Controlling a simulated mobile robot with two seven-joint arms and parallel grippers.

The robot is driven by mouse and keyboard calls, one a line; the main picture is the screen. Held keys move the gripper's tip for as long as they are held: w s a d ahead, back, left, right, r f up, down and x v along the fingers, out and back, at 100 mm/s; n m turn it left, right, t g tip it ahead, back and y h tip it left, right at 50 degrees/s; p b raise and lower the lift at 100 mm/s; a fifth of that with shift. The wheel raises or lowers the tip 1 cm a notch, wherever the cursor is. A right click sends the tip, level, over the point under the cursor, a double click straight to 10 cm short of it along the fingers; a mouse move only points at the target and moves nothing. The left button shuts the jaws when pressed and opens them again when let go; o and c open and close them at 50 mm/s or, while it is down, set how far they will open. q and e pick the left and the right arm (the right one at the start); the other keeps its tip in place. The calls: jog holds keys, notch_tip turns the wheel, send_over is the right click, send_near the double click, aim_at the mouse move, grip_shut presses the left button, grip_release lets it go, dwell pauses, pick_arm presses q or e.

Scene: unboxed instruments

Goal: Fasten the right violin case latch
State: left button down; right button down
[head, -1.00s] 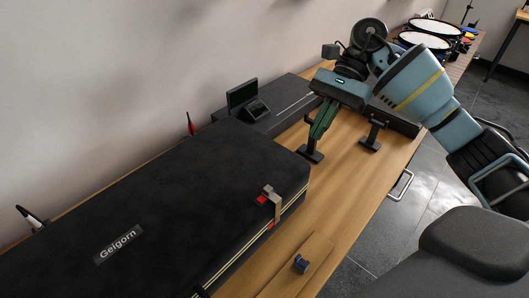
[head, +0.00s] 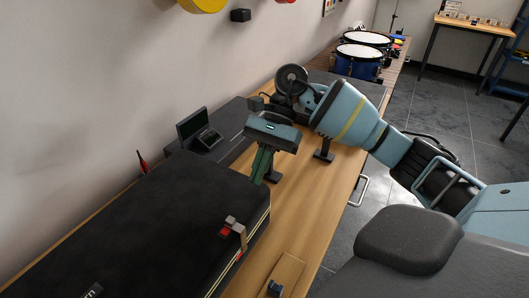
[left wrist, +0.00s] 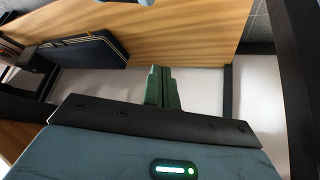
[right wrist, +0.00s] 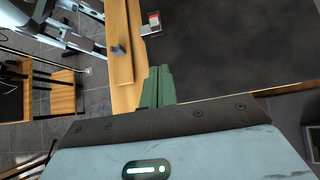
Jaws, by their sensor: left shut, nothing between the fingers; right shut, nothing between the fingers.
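The black violin case (head: 150,215) lies at lower left in the head view, lid down, and fills the upper right of the right wrist view (right wrist: 235,45). One latch (head: 234,226), grey with a red part, sits at its front edge; it also shows in the right wrist view (right wrist: 151,22). I cannot tell whether it is fastened. My right gripper (head: 260,178) is shut and empty, pointing down near the case's far corner, apart from the latch. My left gripper (left wrist: 162,72) is shut and empty in the left wrist view; it is out of the head view.
A dark device with a screen (head: 192,126) stands beyond the case by the wall. Drums (head: 362,62) stand farther back.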

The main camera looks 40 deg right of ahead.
aim_at(232, 217)
jog(key=x, duration=0.3)
jog(key=shift+s+a+f, duration=0.1)
jog(key=shift+a+f, duration=0.05)
jog(key=a, duration=0.1)
jog(key=s+a+p, duration=0.1)
jog(key=a, duration=0.1)
jog(key=shift+f, duration=0.15)
jog(key=shift+s+a+f+p, duration=0.1)
jog(key=shift+s+a+p, duration=0.1)
jog(key=shift+a+p, duration=0.3)
jog(key=shift+a, duration=0.15)
jog(key=shift+s+a+b, duration=0.2)
jog(key=shift+a, duration=0.35)
jog(key=shift+s+a+b, duration=0.2)
jog(key=shift+s+a, duration=0.05)
jog(key=shift+a, duration=0.25)
jog(key=shift+d, duration=0.1)
